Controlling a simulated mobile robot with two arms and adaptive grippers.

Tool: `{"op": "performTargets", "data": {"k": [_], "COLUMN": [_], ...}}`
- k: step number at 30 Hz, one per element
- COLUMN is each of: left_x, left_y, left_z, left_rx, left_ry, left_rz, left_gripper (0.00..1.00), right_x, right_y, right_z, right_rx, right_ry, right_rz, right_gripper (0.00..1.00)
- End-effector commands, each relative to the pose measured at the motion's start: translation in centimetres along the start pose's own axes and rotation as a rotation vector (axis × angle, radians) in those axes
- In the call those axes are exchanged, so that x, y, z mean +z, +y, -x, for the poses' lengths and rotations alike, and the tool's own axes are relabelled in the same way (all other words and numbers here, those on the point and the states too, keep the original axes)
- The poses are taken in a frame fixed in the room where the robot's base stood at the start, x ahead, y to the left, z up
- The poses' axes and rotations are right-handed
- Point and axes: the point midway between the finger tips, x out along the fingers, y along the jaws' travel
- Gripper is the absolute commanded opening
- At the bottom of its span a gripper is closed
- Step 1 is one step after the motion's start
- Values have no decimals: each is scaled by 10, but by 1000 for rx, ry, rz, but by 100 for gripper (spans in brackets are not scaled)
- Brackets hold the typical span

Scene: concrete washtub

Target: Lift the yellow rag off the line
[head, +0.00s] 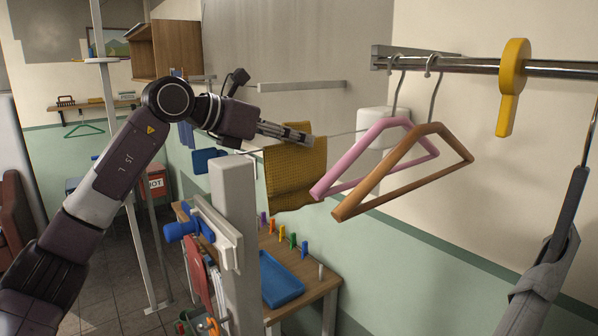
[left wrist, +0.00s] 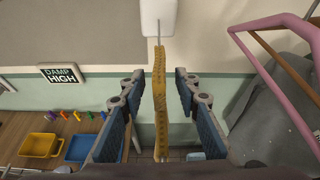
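The yellow rag (head: 296,178) hangs folded over a thin line, left of the hangers in the head view. In the left wrist view the rag (left wrist: 160,105) shows nearly edge-on in the middle. My left gripper (head: 303,136) is at the rag's upper part, its fingers pointing right. In the left wrist view its two blue-padded fingers (left wrist: 157,90) stand apart on either side of the rag, with a gap on each side. The line (head: 343,134) runs to a white box (head: 376,120) on the wall. My right gripper is not in view.
A pink hanger (head: 362,150) and a brown hanger (head: 405,170) hang from a metal rail just right of the rag. A yellow hook-like piece (head: 512,85) is on the rail. A grey post (head: 236,220) and a wooden bench with a blue tray (head: 280,282) stand below.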

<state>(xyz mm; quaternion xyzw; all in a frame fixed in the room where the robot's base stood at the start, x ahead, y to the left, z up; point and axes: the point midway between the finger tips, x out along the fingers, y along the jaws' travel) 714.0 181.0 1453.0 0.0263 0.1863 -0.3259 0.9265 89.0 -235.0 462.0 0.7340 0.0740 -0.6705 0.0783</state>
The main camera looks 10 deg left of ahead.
Motion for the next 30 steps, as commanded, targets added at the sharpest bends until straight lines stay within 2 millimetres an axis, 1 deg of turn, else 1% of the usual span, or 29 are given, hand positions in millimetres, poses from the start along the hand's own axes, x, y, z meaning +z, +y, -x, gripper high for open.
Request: {"op": "performTargets", "data": {"k": [8, 18, 26, 27, 30], "left_x": [1, 13, 13, 13, 13], "left_y": [0, -1, -1, -1, -1], "left_z": [1, 5, 5, 5, 5], "left_rx": [0, 1, 0, 0, 0], "left_ry": [0, 0, 0, 0, 0], "left_rz": [0, 0, 0, 0, 0], "left_gripper": [30, 30, 30, 29, 18], "right_x": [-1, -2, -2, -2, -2], "right_y": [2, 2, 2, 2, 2], "right_z": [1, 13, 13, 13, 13], "right_rx": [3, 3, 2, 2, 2], "right_ry": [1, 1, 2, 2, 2], "right_rz": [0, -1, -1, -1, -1], "right_gripper": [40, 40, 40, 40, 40]}}
